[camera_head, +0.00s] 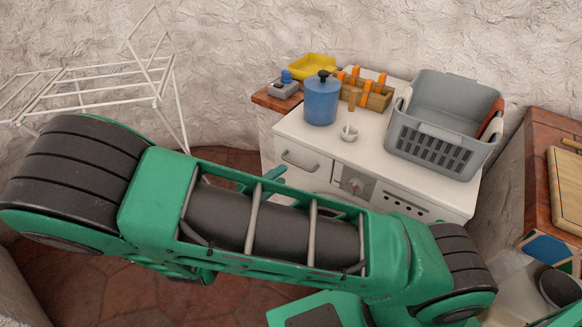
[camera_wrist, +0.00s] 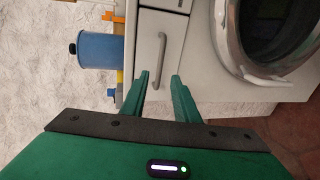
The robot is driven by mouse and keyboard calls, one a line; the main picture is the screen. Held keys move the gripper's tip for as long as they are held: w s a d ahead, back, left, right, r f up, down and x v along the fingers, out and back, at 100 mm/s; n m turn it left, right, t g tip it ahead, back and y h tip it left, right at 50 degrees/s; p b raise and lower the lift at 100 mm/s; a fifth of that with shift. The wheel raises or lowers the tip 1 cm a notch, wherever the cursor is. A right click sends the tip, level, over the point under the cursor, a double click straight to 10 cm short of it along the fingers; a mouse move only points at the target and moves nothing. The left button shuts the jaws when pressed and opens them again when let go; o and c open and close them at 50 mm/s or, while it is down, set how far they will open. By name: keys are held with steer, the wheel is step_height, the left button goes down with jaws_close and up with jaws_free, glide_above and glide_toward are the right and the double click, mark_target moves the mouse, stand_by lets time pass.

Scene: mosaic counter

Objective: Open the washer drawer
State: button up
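The white washer (camera_head: 395,197) stands against the wall, and my arm hides most of its front in the head view. Its drawer (camera_head: 308,171) is at the upper left of the front, with a bar handle (camera_head: 299,162), and looks shut. In the wrist view, which is turned sideways, the drawer (camera_wrist: 147,30) and handle (camera_wrist: 161,50) are straight ahead. My gripper (camera_wrist: 159,76) is open and empty, its fingers on either side of the handle's line. I cannot tell whether the fingertips reach around the handle. The round washer door (camera_wrist: 228,50) is at the right.
A white drying rack (camera_head: 120,88) is at the left. A wooden-topped cabinet (camera_head: 539,190) is at the right.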

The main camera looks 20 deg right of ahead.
steer(key=x, duration=0.7)
steer(key=shift+w+d, duration=0.2)
steer(key=shift+d, duration=0.05)
jaws_close()
